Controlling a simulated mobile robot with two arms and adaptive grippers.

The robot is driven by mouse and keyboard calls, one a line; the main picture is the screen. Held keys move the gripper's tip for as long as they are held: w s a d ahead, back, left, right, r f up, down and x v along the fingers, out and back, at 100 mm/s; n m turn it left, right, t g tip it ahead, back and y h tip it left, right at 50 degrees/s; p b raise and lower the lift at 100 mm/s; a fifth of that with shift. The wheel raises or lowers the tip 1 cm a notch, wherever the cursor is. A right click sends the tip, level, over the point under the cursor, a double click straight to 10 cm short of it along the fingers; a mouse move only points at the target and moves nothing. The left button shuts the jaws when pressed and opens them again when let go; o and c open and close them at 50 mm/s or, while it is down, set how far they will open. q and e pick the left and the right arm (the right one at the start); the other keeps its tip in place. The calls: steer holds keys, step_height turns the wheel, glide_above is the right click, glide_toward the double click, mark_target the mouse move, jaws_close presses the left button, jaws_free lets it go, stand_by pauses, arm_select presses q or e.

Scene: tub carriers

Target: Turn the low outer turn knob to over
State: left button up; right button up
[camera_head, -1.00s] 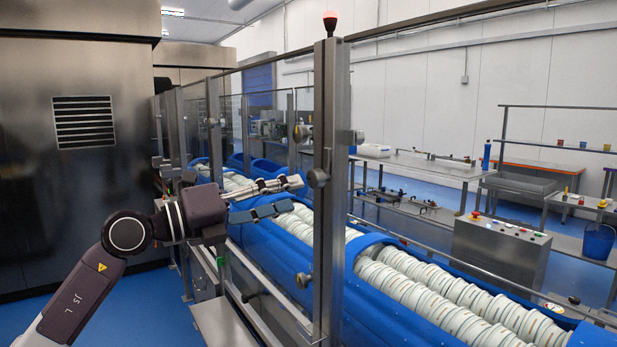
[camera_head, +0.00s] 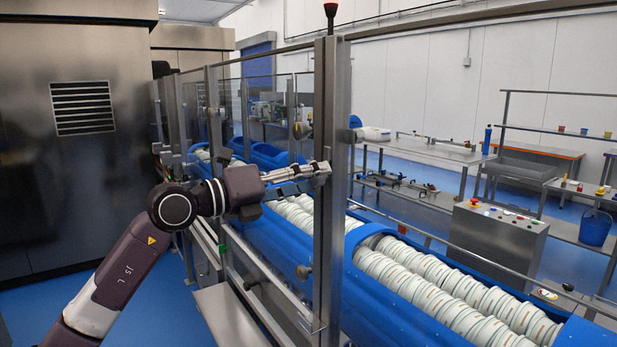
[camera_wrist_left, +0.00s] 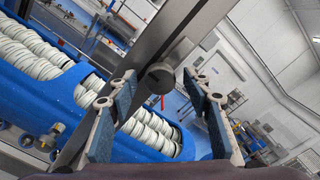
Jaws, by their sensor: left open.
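A steel post (camera_head: 330,235) stands at the front of the guard. A dark round knob (camera_wrist_left: 160,76) on the post shows in the left wrist view, between and just beyond my left gripper's fingertips. My left gripper (camera_head: 323,172) is open, with its fingers at mid height of the post, and hides that knob in the head view. I cannot tell whether the fingers touch it. Another dark knob (camera_head: 303,271) sits lower on the post's left side, clear of the gripper. The blue-padded fingers (camera_wrist_left: 160,95) show spread apart in the wrist view. My right gripper is not in view.
Clear guard panels and rails run along the blue carrier (camera_head: 385,310) filled with white tubs (camera_head: 440,285). A brassy knob (camera_head: 302,130) sits higher on the post's left. A control box with buttons (camera_head: 497,235) stands behind. Blue floor is free at the left.

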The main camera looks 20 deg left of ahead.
arm_select(q)
steer(key=shift+c, duration=0.3)
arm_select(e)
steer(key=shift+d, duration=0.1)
arm_select(q)
steer(key=c, duration=1.1)
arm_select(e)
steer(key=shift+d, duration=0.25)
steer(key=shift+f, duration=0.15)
